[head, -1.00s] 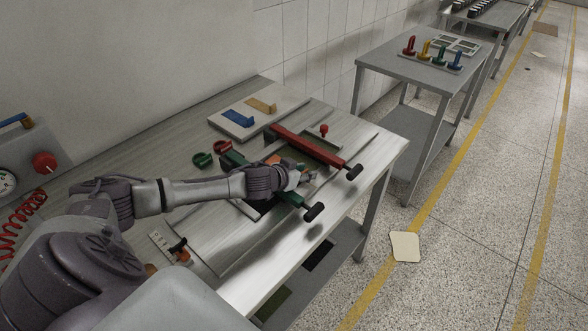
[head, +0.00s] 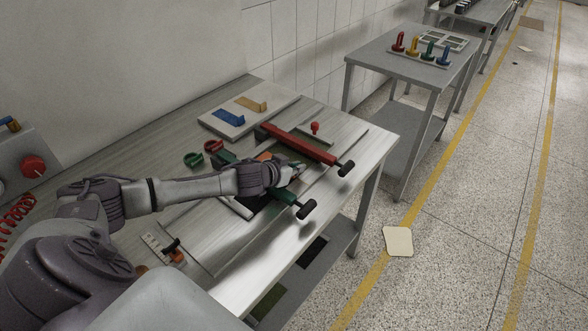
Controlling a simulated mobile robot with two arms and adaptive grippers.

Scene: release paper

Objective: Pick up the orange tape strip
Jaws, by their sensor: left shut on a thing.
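An orange-yellow strip (head: 249,103) lies on a pale board beside a blue strip (head: 228,117), towards the back of the workbench. My left gripper (head: 291,175) is nearer the front, well apart from that strip, low between a long red bar and a dark green bar. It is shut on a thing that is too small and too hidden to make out. A small orange piece (head: 264,156) shows just behind my left wrist, partly covered; I cannot tell what it is. My right gripper is not in view.
The red bar (head: 300,143) and green bar (head: 285,195) with black knobs flank my gripper. The pale board (head: 215,125) is behind. A second table (head: 405,62) with coloured pegs stands at the back right.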

